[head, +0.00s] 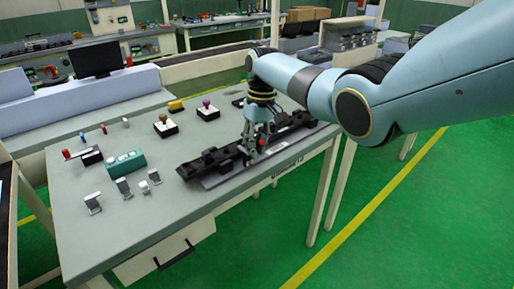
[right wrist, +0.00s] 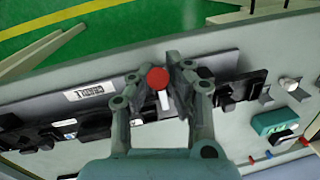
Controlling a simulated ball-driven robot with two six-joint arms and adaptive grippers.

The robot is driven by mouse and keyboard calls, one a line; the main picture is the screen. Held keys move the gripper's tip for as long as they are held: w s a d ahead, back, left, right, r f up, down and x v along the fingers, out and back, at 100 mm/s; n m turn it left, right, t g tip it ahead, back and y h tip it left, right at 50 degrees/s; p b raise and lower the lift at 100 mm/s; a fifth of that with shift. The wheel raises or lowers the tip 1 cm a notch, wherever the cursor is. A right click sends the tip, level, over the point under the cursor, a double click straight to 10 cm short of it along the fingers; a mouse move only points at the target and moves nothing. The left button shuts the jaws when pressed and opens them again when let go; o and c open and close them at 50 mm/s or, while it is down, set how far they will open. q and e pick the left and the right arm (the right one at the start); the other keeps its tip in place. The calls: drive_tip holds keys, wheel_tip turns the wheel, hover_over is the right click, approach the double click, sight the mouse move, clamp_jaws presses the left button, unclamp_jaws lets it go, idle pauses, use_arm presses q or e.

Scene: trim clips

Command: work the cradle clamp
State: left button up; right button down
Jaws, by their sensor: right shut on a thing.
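The cradle (head: 207,163) is a long black fixture with raised blocks on a grey base plate, lying along the right side of the grey table. It also crosses the right wrist view (right wrist: 232,92). The cradle clamp's handle has a red knob (right wrist: 157,77) on a pale stem. The red knob also shows in the head view (head: 262,142). My right gripper (head: 257,148) reaches down over the cradle's middle, shut on the clamp handle, with the knob between its fingertips in the right wrist view (right wrist: 160,80). The clamp's base is partly hidden by the fingers. My left gripper is not in view.
Left of the cradle on the table (head: 85,225) stand a teal box (head: 125,163), several small metal clips (head: 124,187) and several small coloured pieces. Button boxes (head: 208,112) stand toward the back.

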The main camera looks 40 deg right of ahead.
drive_tip(key=shift+w+r, duration=0.1)
drive_tip(key=c, duration=1.3)
unclamp_jaws()
drive_tip(key=shift+o, duration=0.2)
wheel_tip(320, 180, up, 12)
drive_tip(key=d, duration=0.1)
drive_tip(key=shift+w+d, duration=0.3)
drive_tip(key=shift+d, duration=0.05)
